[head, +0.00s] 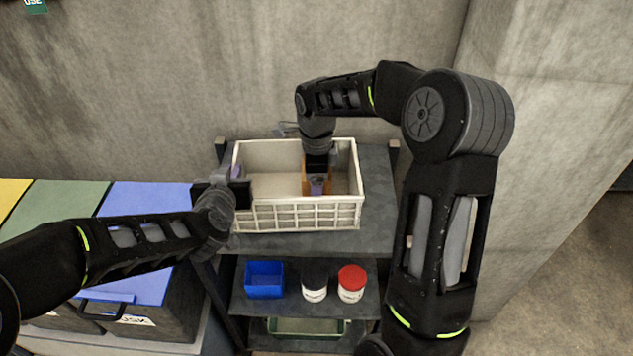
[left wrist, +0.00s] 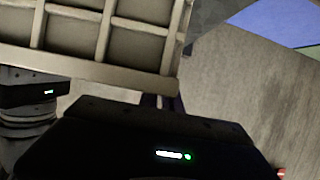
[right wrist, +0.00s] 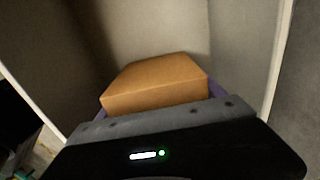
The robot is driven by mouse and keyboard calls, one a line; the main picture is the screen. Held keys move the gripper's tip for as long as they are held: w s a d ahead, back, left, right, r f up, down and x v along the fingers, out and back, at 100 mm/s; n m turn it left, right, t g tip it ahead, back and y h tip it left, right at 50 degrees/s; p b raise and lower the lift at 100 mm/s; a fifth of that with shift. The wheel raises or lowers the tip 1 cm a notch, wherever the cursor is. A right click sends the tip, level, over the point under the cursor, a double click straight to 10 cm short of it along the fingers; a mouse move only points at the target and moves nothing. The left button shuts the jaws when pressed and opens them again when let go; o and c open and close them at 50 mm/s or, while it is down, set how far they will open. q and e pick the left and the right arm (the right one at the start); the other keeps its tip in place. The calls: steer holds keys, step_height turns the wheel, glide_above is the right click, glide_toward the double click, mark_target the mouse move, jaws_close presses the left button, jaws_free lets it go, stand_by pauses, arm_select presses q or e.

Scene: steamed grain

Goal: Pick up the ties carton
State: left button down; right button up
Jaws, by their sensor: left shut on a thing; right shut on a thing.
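The ties carton appears to be the orange-brown carton (right wrist: 155,84) between my right gripper's fingers in the right wrist view. In the head view its orange sides (head: 306,180) show on both sides of that gripper, inside the cream crate (head: 300,214). My right gripper (head: 318,184) reaches down into the crate's right half and is shut on the carton. The carton's underside is hidden, so I cannot tell whether it touches the crate floor. My left gripper (head: 237,182) is shut on the crate's left wall. The crate's lattice side (left wrist: 90,30) fills the top of the left wrist view.
The crate stands on the grey shelf top (head: 376,190) against a concrete wall. The shelf below holds a blue bin (head: 265,280), a dark-lidded jar (head: 314,286) and a red-lidded jar (head: 352,284). Coloured-lid bins (head: 140,275) stand at the left. The crate's left half looks empty.

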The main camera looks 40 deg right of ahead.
steer(key=shift+r, duration=0.15)
step_height(320, 180, up, 10)
steer(key=shift+f, duration=0.1)
stand_by(0.3)
stand_by(0.7)
arm_select(q)
steer(key=c, duration=1.5)
jaws_free()
steer(key=v, duration=1.2)
steer(key=shift+f, duration=0.1)
